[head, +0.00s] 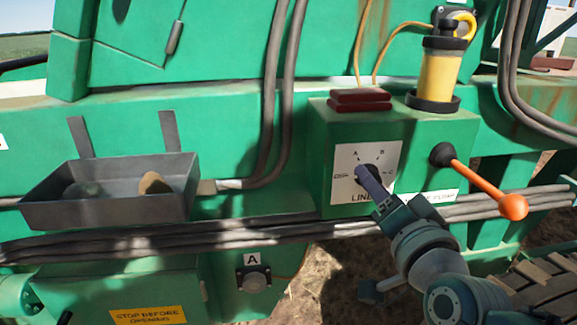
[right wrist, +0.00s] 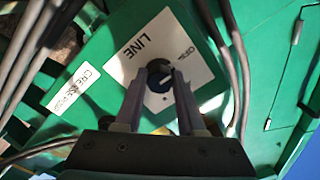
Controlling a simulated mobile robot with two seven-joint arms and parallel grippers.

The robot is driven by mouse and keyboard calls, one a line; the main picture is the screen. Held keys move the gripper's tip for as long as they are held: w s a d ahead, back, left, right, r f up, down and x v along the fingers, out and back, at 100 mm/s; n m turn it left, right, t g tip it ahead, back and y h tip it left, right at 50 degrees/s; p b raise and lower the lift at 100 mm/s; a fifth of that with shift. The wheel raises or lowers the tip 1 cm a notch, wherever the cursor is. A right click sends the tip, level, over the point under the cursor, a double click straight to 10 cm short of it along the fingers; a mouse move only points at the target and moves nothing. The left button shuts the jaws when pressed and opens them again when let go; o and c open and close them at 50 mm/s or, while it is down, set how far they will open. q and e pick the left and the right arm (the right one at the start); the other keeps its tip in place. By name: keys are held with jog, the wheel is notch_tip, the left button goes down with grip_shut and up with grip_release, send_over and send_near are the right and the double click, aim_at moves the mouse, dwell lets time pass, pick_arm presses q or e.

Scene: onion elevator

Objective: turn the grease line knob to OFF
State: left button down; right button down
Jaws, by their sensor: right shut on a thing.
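The grease line knob (head: 377,171) is a dark round dial on a white LINE plate (head: 345,160) on the front of a green box. My left gripper is not in view.
A lever with an orange grip (head: 512,206) sticks out right of the knob. A yellow grease reservoir (head: 440,75) stands above it. A grey tray (head: 105,208) with small lumps hangs at left. Cables (head: 300,232) run below the box.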

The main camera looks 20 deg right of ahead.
dwell(0.3)
jog(key=c, duration=0.5)
grip_release()
jog(key=v, duration=1)
